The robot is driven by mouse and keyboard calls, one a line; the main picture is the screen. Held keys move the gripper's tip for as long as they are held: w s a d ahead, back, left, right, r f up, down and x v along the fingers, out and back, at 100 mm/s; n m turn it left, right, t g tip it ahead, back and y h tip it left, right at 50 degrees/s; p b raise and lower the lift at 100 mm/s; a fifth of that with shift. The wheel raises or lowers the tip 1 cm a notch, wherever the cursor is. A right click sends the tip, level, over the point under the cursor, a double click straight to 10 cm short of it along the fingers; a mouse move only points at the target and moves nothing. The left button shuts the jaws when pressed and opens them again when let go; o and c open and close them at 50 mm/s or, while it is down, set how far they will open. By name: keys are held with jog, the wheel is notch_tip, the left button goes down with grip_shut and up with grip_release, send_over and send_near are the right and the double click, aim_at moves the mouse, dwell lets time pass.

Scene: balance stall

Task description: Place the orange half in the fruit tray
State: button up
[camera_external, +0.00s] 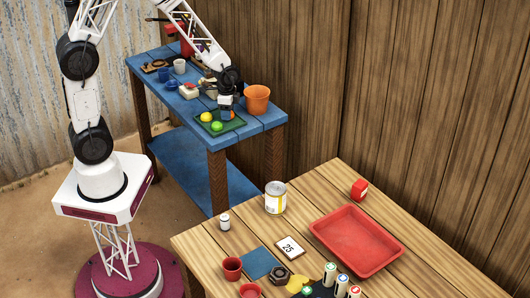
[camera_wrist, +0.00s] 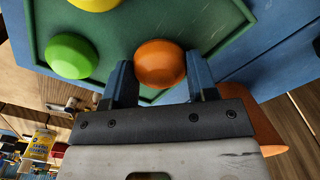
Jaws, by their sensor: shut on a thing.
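The orange half (camera_wrist: 160,63) is between the two fingers of my gripper (camera_wrist: 158,70) in the wrist view, and the gripper is shut on it. In the external view my gripper (camera_external: 226,108) is low over the right part of the green fruit tray (camera_external: 232,126) on the blue table. The orange half (camera_external: 230,115) shows there as a small patch beside the fingers. A yellow fruit half (camera_external: 206,117) and a green fruit half (camera_external: 217,126) lie in the tray to its left. I cannot tell whether the orange half touches the tray floor.
An orange pot (camera_external: 257,98) stands just right of my gripper. Cups and small items, including a white cup (camera_external: 180,66), crowd the blue table's far left part. A wooden table (camera_external: 330,190) in front holds a red tray (camera_external: 356,240), a can (camera_external: 275,198) and other goods.

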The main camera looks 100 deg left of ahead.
jog(key=shift+f, duration=0.2)
jog(key=o, duration=0.9)
jog(key=shift+r, duration=0.1)
notch_tip(320, 180, up, 12)
dwell(0.6)
jog(key=shift+r, duration=0.1)
dwell(0.4)
jog(key=d+r, duration=0.7)
jog(key=d, duration=0.4)
jog(key=s+d+r+t, duration=0.1)
jog(key=s+d+r, duration=0.2)
jog(key=d, duration=0.4)
jog(key=s+d+r, duration=0.3)
jog(key=s+d, duration=0.3)
jog(key=d, duration=0.2)
jog(key=s+d+r+t, duration=0.1)
jog(key=s+d+r, duration=0.2)
jog(key=s+d, duration=0.2)
jog(key=d, duration=0.3)
jog(key=shift+s+d+t, duration=0.2)
jog(key=shift+s+t, duration=0.05)
jog(key=shift+t, duration=0.05)
